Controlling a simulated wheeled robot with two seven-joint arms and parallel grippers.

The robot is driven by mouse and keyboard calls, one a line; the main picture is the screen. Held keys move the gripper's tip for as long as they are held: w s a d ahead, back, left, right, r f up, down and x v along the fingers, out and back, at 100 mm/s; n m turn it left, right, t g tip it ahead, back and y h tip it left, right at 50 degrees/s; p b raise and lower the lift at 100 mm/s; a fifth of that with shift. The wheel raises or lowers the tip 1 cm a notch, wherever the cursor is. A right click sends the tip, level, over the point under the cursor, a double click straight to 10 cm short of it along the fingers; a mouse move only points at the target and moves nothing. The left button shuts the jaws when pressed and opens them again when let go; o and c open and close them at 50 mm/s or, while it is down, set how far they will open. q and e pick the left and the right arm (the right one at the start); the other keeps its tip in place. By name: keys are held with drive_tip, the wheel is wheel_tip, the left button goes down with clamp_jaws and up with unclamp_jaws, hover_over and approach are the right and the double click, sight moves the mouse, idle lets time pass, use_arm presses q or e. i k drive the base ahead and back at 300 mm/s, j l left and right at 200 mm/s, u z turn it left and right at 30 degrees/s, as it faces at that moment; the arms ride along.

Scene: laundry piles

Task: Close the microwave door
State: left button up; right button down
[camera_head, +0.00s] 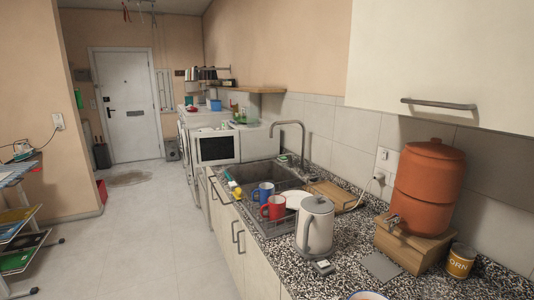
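The white microwave (258,140) stands on the counter past the sink, with its plain side towards me. Its door (218,147), a white frame around a dark window, faces me and appears swung open, sticking out to the left past the counter's front edge. The inside of the microwave is hidden from here. Neither of my grippers is in view.
The speckled counter (345,255) runs along the right with a sink (270,178), red mug (273,207), kettle (315,225) and orange dispenser (428,185). A drying rack (22,225) stands at left. The floor (140,230) between is clear, leading to a white door (127,103).

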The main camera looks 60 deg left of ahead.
sight(210, 149)
drive_tip(key=u, duration=2.4)
